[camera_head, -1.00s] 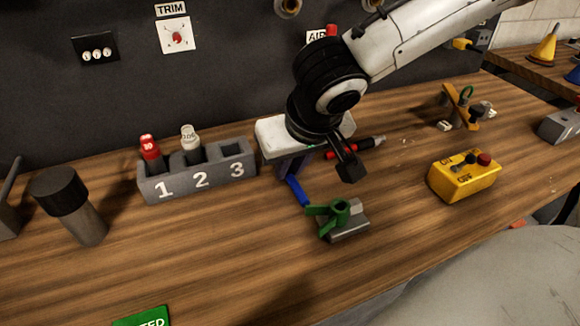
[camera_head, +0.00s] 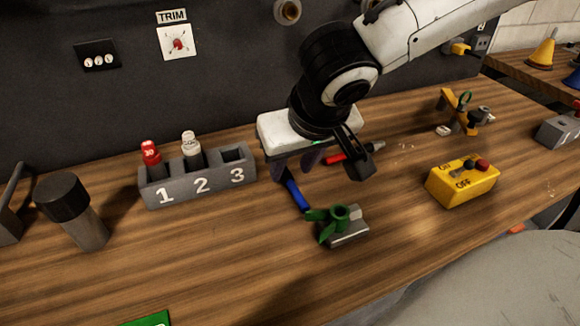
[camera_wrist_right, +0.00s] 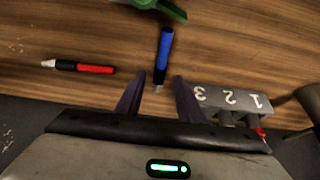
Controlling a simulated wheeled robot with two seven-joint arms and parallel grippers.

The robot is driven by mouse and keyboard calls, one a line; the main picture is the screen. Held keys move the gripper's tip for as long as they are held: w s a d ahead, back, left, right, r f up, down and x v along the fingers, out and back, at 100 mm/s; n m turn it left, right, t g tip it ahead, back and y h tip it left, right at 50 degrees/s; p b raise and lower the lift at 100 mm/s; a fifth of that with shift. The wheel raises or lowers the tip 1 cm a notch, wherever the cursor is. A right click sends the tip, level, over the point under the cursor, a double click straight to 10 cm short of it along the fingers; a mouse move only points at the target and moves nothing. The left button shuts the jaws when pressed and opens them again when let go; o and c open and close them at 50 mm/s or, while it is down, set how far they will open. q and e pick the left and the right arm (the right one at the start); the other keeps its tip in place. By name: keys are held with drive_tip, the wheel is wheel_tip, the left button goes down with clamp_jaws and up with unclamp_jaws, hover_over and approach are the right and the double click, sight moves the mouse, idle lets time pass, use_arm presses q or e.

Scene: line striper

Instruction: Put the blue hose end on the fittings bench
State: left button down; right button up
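The blue hose end (camera_head: 297,195) lies on the wooden bench (camera_head: 230,270), beside a green-handled grey fitting (camera_head: 345,228). My right gripper (camera_head: 300,168) is above and just behind it, pointing down. In the right wrist view, the two dark fingers of my right gripper (camera_wrist_right: 159,76) are apart. The metal tip of the blue hose end (camera_wrist_right: 164,55) shows between the fingertips in the picture; its blue body extends away beyond them. Contact is not visible. No label tells which surface is the fittings bench. My left gripper is out of view.
A red-and-black hose end (camera_head: 352,154) lies behind the gripper. A grey numbered rack (camera_head: 200,180) with red and white bottles stands left. A yellow switch box (camera_head: 462,182) stands right. Another wooden surface (camera_head: 540,75) with cones is at the far right. The front middle is clear.

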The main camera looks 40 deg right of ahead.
drive_tip(key=p+v, duration=0.1)
drive_tip(key=v, duration=0.8)
drive_tip(key=shift+p, duration=0.4)
drive_tip(key=shift+s+r, duration=0.1)
